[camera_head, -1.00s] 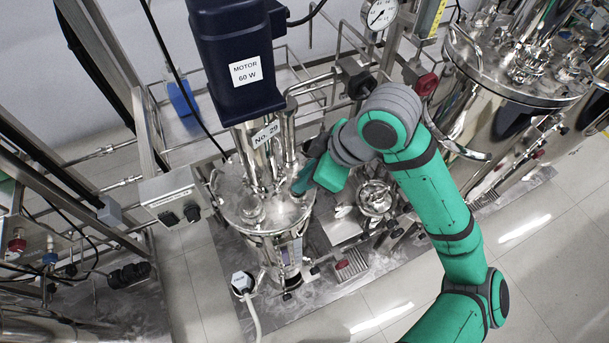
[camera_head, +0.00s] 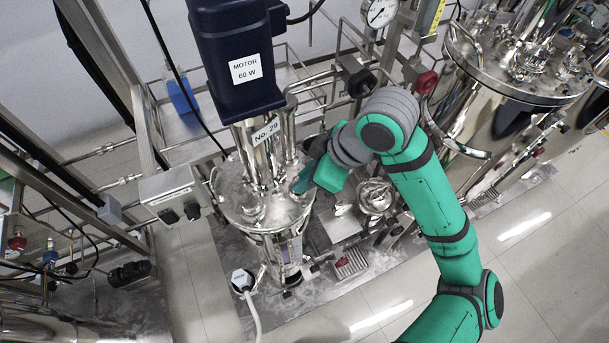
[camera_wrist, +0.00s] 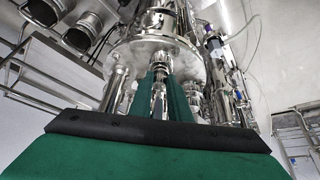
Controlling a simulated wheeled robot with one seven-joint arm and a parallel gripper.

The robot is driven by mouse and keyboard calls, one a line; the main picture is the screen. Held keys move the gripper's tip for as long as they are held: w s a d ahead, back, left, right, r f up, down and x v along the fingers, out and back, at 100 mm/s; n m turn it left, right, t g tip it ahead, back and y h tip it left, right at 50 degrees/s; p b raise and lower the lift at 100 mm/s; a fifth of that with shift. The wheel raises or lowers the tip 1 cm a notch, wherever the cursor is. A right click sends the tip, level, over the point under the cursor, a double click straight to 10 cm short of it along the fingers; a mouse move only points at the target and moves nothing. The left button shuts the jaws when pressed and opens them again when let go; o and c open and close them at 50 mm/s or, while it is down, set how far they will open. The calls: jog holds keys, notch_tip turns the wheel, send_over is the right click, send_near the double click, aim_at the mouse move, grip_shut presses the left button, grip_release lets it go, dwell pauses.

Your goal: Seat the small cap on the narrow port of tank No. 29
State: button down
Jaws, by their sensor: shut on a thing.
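Tank No. 29 (camera_head: 230,205) is a shiny steel vessel with a flat lid and a "No. 29" label below a dark blue motor. My gripper (camera_head: 299,187) is over the right side of its lid, low among the fittings. In the wrist view my gripper (camera_wrist: 161,98) has its two green fingers close together, with a small shiny metal piece between them, which fits the small cap. In the head view the fingers and wrist hide the cap. I cannot make out the narrow port or tell whether the cap touches it.
The motor (camera_head: 233,50) and steel columns rise beside my gripper. A smaller steel vessel (camera_head: 376,197) stands to the right, and a larger tank (camera_head: 520,75) at the upper right. A grey control box (camera_head: 175,190) is on the left. Open floor lies at the lower right.

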jog(key=shift+f, duration=0.25)
dwell(0.3)
jog(key=c, duration=1.3)
grip_release()
jog(key=shift+o, duration=0.2)
notch_tip(320, 180, up, 8)
dwell(0.6)
dwell(0.4)
